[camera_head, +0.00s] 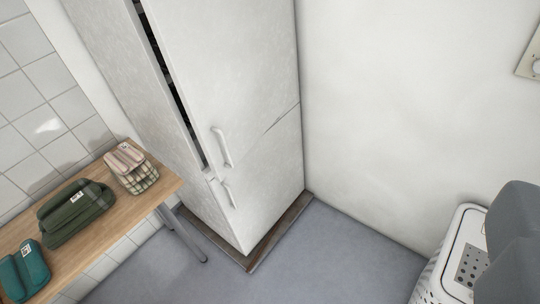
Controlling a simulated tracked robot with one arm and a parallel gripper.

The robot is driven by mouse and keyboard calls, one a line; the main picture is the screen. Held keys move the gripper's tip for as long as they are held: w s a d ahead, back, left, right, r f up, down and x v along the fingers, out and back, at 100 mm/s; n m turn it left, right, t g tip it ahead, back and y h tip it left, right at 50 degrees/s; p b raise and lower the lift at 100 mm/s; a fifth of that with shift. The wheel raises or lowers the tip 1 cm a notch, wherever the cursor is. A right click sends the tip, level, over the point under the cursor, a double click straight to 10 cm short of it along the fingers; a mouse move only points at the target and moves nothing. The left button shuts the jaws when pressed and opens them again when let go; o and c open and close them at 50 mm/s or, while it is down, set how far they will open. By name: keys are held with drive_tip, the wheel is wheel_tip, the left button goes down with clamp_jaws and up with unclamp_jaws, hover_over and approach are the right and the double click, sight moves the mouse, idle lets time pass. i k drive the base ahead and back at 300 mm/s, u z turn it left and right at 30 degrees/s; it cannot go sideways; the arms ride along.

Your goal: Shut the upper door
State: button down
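A tall white fridge stands in the middle, leaning in the picture. Its upper door (240,70) is slightly ajar. A dark, narrow gap runs along the door's left edge, between it and the cabinet (130,75). The upper door's pale bar handle (222,147) is near its lower left corner. The lower door (265,185) looks closed, with its own handle (229,193) just below. Grey rounded shapes at the lower right edge may be part of my gripper, but I cannot tell. Nothing of mine touches the upper door.
A wooden bench (92,250) at left holds a teal bundle (24,270), a dark green bundle (76,214) and a plaid bundle (131,168). The fridge stands on a brown base (282,232). A white perforated object (466,240) is at lower right. Grey floor in front is clear.

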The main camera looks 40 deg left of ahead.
sight(232, 65)
drive_tip(key=z, duration=1.8)
drive_tip(key=k, duration=0.85)
drive_tip(key=u, duration=1.7)
drive_tip(key=i, duration=1)
drive_tip(key=z, duration=0.05)
